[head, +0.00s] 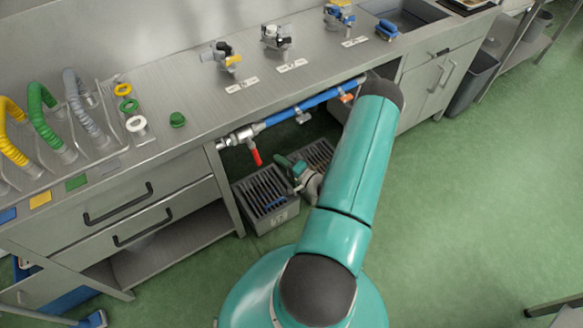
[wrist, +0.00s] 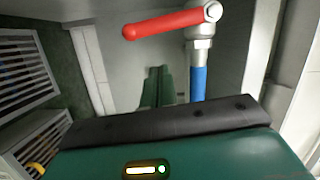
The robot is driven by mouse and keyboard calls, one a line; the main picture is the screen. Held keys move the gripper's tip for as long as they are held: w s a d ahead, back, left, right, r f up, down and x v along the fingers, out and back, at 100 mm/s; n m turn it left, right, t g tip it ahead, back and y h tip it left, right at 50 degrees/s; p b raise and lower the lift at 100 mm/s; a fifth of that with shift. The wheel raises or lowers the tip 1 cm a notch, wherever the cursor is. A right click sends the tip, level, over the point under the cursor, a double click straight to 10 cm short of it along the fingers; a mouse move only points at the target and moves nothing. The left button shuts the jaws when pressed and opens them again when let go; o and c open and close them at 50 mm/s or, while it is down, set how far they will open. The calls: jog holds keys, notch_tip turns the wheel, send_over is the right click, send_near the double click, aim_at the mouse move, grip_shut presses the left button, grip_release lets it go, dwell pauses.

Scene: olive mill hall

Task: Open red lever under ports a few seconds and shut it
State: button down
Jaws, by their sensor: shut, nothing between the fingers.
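The red lever (head: 254,157) hangs down from a metal valve (head: 240,136) at the left end of a blue pipe (head: 300,107) under the bench's front edge. In the wrist view the red lever (wrist: 170,22) lies crosswise to the blue pipe (wrist: 198,88), with its pivot at the right and its free end at the left. My gripper (head: 279,160) is just right of the lever in the head view. In the wrist view its green fingers (wrist: 159,72) are together and empty, pointing toward the lever, with a gap between. My arm hides part of the pipe.
Slatted grey crates (head: 268,200) stand on the floor below the pipe. Several metal fittings (head: 277,38) sit on the bench top above. A drawer unit (head: 120,215) closes off the left side, a cabinet (head: 425,85) the right. Green floor is open at right.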

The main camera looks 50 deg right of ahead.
aim_at(257, 160)
jog(key=w+a, duration=0.1)
jog(key=w, duration=0.1)
jog(key=w+a, duration=0.1)
jog(key=w, duration=0.1)
jog(key=shift+a+f, duration=0.25)
jog(key=shift+a, duration=0.1)
jog(key=shift+a, duration=0.1)
jog(key=shift+w+a+f+m, duration=0.1)
jog(key=shift+w+a+m, duration=0.15)
jog(key=shift+a, duration=0.15)
jog(key=shift+w+a+f+m, duration=0.1)
jog(key=shift+a+m, duration=0.15)
jog(key=shift+a, duration=0.1)
jog(key=shift+w+a, duration=0.15)
jog(key=shift+a, duration=0.05)
